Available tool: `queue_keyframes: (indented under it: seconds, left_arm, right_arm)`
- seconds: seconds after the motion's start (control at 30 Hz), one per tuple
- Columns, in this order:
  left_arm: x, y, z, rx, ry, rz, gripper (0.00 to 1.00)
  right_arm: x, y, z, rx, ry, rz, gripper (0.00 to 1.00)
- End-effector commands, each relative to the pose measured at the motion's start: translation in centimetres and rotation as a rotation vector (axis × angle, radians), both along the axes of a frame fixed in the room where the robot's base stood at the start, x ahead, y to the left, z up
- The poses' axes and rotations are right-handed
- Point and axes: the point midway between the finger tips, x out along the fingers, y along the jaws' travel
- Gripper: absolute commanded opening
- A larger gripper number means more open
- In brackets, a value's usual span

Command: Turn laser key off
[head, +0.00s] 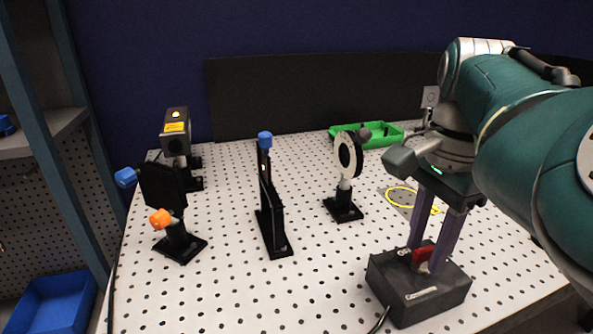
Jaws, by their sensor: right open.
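The laser key box (417,290) is a dark grey box at the front right of the perforated table. A red key (422,255) stands on its top. My right gripper (427,262) points down over the box, with its two purple fingers on either side of the red key. The fingers are open, and I cannot tell whether they touch the key. The laser (176,134), a dark block with a yellow label and a lit yellow light on top, stands at the back left. My left gripper is not in view.
Black optic mounts stand on the table: one with blue and orange knobs (163,195), a slim one with a blue knob (266,195) showing a red spot, and a round one (347,160). A green tray (370,134) and yellow loop (402,197) lie behind. A cable leaves the box's front.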

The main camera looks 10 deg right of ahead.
Motion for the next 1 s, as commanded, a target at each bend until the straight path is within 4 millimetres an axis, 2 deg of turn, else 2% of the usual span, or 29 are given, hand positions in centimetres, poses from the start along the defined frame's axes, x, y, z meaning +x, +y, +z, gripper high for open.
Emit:
queue_keyframes:
  seconds: [0.03, 0.37, 1.0]
  left_arm:
    - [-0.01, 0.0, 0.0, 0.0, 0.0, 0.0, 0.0]
    - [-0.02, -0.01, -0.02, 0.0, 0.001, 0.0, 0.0]
    - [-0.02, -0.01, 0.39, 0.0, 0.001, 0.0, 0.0]
  right_arm:
    - [-0.01, -0.01, 0.01, 0.0, 0.0, 0.0, 0.38]
    - [0.0, -0.01, 0.03, 0.0, 0.0, 0.0, 0.01]
    - [-0.03, -0.03, 0.2, 0.0, 0.001, 0.019, 0.0]
